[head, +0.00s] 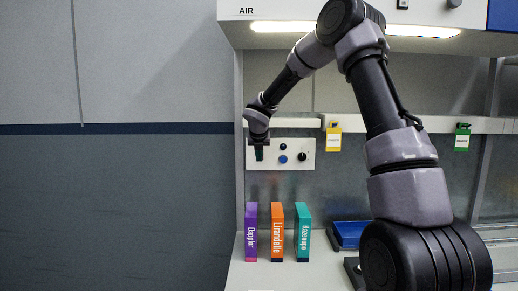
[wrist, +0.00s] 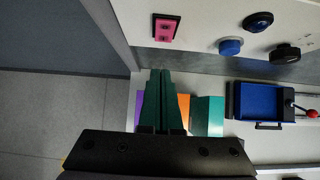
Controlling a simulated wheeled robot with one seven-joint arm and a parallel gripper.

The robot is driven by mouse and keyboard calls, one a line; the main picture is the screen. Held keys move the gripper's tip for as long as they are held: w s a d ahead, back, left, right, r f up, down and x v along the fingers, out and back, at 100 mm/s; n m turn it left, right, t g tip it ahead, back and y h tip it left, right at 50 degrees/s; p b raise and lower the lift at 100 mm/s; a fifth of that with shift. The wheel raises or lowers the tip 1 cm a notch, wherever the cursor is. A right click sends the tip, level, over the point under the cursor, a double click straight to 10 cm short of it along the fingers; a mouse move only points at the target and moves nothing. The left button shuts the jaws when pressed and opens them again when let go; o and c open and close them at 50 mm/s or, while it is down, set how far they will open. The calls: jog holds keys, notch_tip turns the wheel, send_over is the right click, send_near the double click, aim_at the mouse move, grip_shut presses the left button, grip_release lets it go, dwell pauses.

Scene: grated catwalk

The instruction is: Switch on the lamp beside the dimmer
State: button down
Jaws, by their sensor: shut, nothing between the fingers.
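A pale control panel (head: 308,146) is on the back wall under a shelf. In the wrist view it carries a pink rocker switch (wrist: 166,28), a blue round button (wrist: 230,46), a dark blue round control (wrist: 258,21) and a black knob (wrist: 286,53). The blue button (head: 283,159) and black knob (head: 302,156) also show in the head view. None bears a readable label, so I cannot tell which is the dimmer. My gripper (head: 259,155) is shut and empty before the panel's left end, hiding the pink switch there. Its green fingertips (wrist: 168,71) sit below the pink switch in the wrist view, apart from it.
Purple (head: 251,232), orange (head: 277,232) and teal (head: 303,232) upright boxes stand on the counter below the panel. A blue tray (head: 349,233) lies to their right. Yellow (head: 333,139) and green (head: 462,138) tags hang from the shelf. A light strip (head: 285,27) glows under the hood.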

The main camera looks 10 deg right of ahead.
jog(key=shift+w+d+f, duration=0.15)
jog(key=shift+w+d, duration=0.05)
jog(key=shift+w, duration=0.8)
jog(key=shift+w+d+f, duration=0.1)
jog(key=shift+w+d, duration=0.05)
jog(key=shift+w, duration=0.8)
jog(key=shift+w, duration=0.1)
jog(key=shift+w+d+f, duration=0.1)
jog(key=shift+w+f, duration=0.05)
jog(key=shift+w, duration=0.05)
jog(key=shift+r, duration=0.95)
